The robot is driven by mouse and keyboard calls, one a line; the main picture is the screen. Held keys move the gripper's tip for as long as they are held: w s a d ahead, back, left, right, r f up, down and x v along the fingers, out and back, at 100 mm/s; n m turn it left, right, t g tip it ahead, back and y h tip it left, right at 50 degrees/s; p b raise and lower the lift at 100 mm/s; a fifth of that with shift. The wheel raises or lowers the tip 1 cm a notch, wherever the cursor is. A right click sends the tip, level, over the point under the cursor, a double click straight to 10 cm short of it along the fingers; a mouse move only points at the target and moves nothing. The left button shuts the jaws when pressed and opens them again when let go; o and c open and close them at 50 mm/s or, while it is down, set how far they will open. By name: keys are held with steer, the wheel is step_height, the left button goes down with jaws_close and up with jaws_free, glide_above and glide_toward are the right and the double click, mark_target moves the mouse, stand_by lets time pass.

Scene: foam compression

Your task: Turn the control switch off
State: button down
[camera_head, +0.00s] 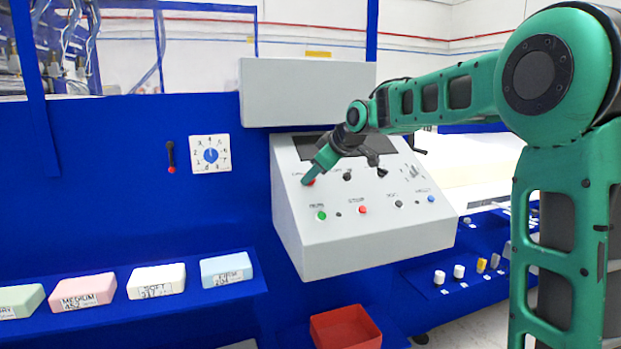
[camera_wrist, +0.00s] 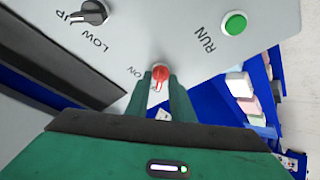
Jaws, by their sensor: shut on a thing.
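The control switch is a red knob (camera_wrist: 160,72) on the grey control panel (camera_head: 335,250). In the head view a bit of the red knob (camera_head: 310,183) shows at the panel's upper left, mostly covered by my gripper (camera_head: 309,176). In the wrist view my gripper (camera_wrist: 160,85) has its green fingers on either side of the red knob, closed on it. The label "ON" shows beside the knob; any other label there is hidden by the fingers.
The panel also bears a green RUN button (camera_wrist: 235,23), a black knob (camera_wrist: 93,12) marked LOW and UP, and a red button (camera_head: 362,210). Labelled foam blocks (camera_head: 156,281) lie on a blue shelf at the left. A red bin (camera_head: 345,328) stands below the panel.

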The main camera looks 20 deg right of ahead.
stand_by(0.3)
steer(key=c, duration=1.9)
jaws_free()
steer(key=v, duration=1)
steer(key=shift+s+d+r, duration=0.15)
steer(key=shift+r, duration=0.1)
